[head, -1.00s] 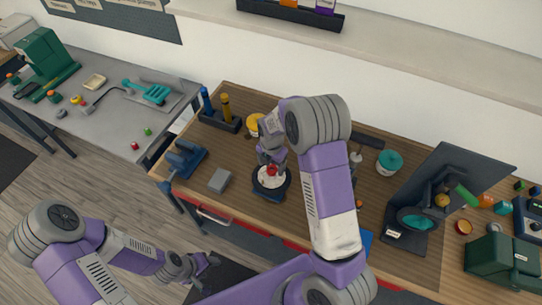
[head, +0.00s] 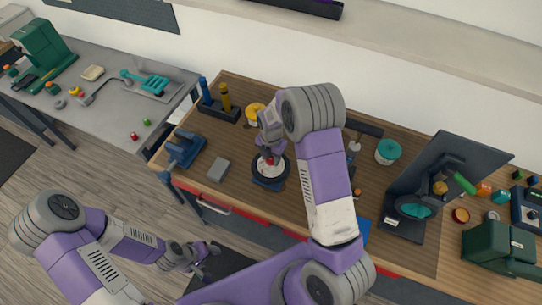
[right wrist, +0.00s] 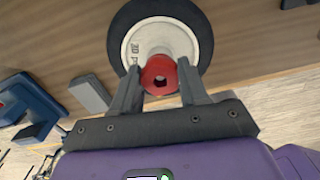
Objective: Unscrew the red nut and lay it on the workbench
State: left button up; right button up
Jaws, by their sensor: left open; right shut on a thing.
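The red nut (right wrist: 160,78) sits at the centre of a small wheel with a pale hub and black tyre (right wrist: 118,45). In the head view the wheel (head: 283,180) lies on a dark blue base on the wooden workbench (head: 235,152), and the nut (head: 269,160) shows as a small red spot. My right gripper (right wrist: 158,90) is shut on the red nut, one finger on each side. I cannot tell if the nut is clear of the hub. My left gripper (head: 208,262) is open and empty, away from the bench over the floor.
A blue vise (head: 185,150) and a grey block (head: 219,169) are left of the wheel. A holder with blue and yellow tools (head: 220,108), a yellow tin (head: 255,115) and a teal-lidded jar (head: 388,151) stand behind. Bare wood lies around the grey block.

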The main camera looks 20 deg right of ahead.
jog(key=n+b, duration=0.1)
jog(key=n, duration=0.1)
jog(key=shift+f+n, duration=0.15)
jog(key=shift+n, duration=2.15)
jog(key=n+p, duration=0.1)
jog(key=n, duration=0.2)
jog(key=shift+r, duration=0.2)
jog(key=n+p, duration=0.1)
jog(key=n, duration=0.3)
jog(key=shift+f, duration=0.1)
jog(key=o, duration=1.1)
jog(key=shift+d, duration=0.1)
